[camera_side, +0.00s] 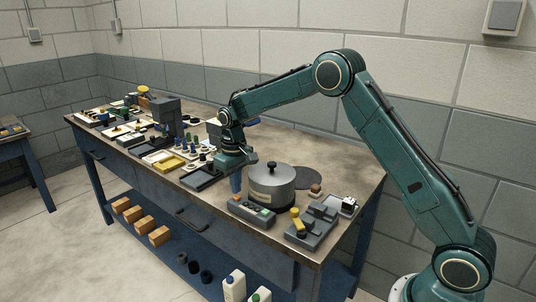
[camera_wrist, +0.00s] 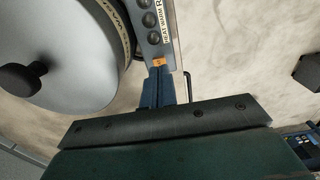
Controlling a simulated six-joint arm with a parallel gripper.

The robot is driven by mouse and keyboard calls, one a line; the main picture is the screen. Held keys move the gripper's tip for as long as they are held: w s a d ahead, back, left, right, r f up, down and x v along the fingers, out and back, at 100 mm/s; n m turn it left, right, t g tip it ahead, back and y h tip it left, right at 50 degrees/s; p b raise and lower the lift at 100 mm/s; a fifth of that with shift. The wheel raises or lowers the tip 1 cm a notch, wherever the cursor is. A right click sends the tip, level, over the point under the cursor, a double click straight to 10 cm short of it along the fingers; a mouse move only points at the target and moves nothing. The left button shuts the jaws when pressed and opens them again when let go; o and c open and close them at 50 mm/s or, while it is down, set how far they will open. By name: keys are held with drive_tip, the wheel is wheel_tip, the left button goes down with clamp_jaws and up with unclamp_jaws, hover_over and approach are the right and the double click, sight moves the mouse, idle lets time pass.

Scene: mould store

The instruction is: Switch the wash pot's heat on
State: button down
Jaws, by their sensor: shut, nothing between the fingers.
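The wash pot (camera_side: 271,190) is a grey metal pot with a lid and black knob, standing near the front edge of the bench. It also fills the left of the wrist view (camera_wrist: 60,50). A grey control box (camera_side: 250,212) sits in front of it, with small coloured parts on top. In the wrist view the box (camera_wrist: 157,45) shows a row of round dark buttons, lettering including "HEAT WARM", and a small orange part (camera_wrist: 158,62) at its near end. My gripper (camera_side: 236,192) is shut and empty, pointing down at the box's left end. Its blue fingertips (camera_wrist: 158,74) are at the orange part; contact cannot be told.
A grey device with a yellow handle (camera_side: 297,220) stands right of the control box. A dark round plate (camera_side: 305,177) lies behind the pot. A dark tray (camera_side: 201,178) and a crowded group of small bottles (camera_side: 190,148) are to the left.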

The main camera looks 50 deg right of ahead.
sight(237, 197)
drive_tip(key=shift+f, duration=0.95)
idle(1.4)
wheel_tip(237, 197, up, 10)
idle(1.6)
drive_tip(key=shift+r, duration=0.1)
